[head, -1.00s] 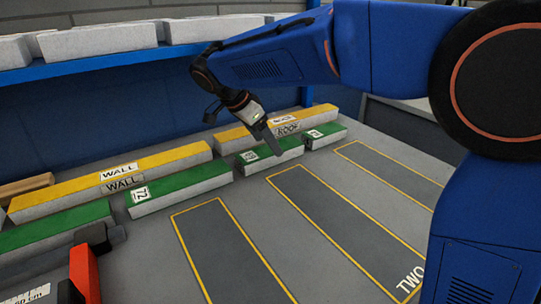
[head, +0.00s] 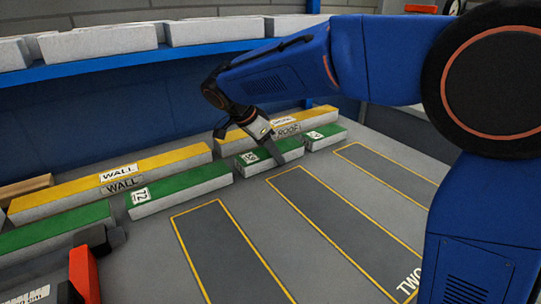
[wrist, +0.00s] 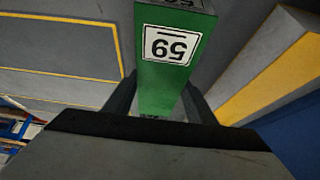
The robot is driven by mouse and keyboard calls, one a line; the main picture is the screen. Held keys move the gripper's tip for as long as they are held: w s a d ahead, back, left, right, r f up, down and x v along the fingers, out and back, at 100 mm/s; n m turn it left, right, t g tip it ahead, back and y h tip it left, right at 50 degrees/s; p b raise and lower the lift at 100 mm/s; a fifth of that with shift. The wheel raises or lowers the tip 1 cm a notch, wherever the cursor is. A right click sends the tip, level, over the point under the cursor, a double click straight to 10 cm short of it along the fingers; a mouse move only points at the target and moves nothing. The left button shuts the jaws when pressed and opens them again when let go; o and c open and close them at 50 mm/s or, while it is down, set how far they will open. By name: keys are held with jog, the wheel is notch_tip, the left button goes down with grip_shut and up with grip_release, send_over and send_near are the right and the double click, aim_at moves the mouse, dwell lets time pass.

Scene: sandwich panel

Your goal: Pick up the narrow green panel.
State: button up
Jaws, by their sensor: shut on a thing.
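A green-topped panel with a white label reading 59 (wrist: 170,48) is between my fingers in the wrist view. It also shows in the head view (head: 290,155), in the row of green panels on the grey floor. My gripper (head: 272,150) points down at this panel and is shut on it, with one finger on each side in the wrist view (wrist: 158,103). The panel appears to rest on the floor still. The arm hides part of its top. A longer green panel labelled 72 (head: 190,187) lies to its left, and a short green one (head: 325,138) to its right.
Yellow panels labelled WALL (head: 70,184) and ROOF (head: 310,117) lie behind the green row. Yellow-outlined dark floor areas (head: 225,255) in front are empty. A blue shelf (head: 120,62) with white blocks runs above. An orange and black object (head: 84,272) stands front left.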

jog(key=shift+r, duration=0.15)
notch_tip(320, 180, up, 10)
jog(key=shift+f, duration=0.2)
jog(key=shift+a, duration=0.1)
